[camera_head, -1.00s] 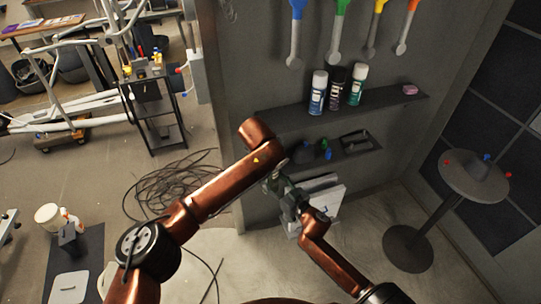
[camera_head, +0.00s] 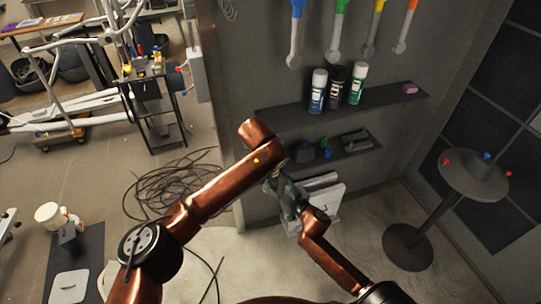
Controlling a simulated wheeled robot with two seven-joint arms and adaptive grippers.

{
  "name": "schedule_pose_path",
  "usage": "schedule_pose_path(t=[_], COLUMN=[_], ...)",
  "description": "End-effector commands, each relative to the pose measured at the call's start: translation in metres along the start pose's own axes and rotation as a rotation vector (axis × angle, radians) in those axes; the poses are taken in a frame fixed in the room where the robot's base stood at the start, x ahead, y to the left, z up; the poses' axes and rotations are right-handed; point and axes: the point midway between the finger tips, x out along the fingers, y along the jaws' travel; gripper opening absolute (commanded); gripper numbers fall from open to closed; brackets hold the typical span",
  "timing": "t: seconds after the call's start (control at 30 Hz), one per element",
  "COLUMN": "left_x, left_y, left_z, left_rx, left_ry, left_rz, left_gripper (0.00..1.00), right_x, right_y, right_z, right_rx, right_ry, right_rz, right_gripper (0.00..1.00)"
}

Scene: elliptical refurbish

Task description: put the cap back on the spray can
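Several spray cans stand upright on the upper shelf: one with a white top and blue body (camera_head: 318,91), a dark one (camera_head: 337,87) in the middle, and one with a green label (camera_head: 357,83) on the right. I cannot tell which of them lacks a cap, and no loose cap is clear to me. My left arm reaches in front of the lower shelf, and its gripper is hidden or merges with the other arm's dark parts. My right gripper (camera_head: 277,184) is below the lower shelf near the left arm; its fingers are too small and overlapped to read.
The upper shelf (camera_head: 290,118) also holds a small pink block (camera_head: 410,89). The lower shelf (camera_head: 345,152) holds small blue and green items and dark objects. White boxes (camera_head: 325,200) stand beneath. A round table (camera_head: 473,180) is at right; cables (camera_head: 170,188) lie on the floor.

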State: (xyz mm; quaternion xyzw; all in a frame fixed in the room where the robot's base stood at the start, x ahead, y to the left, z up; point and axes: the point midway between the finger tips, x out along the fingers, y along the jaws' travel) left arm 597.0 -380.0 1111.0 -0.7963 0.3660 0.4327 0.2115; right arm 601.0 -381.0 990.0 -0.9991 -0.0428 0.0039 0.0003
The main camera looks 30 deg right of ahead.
Motion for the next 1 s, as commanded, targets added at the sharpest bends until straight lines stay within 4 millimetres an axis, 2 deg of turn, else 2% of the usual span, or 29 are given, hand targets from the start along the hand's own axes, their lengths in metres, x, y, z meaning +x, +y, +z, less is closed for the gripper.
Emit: schedule_pose_path(t=[0.97,1.0], left_x=[0.0072,0.0074], left_y=[0.0000,0.0000], left_z=[0.0045,0.0046], left_rx=[0.000,0.000], left_ry=[0.000,0.000], left_rz=[0.000,0.000], left_gripper=[0.36,0.46], right_x=[0.0002,0.0002], right_y=[-0.0002,-0.0002], right_z=[-0.0015,-0.0016], right_rx=[-0.001,-0.001], right_ry=[0.003,0.003], right_rz=[-0.001,-0.001], right_gripper=[0.01,0.01])
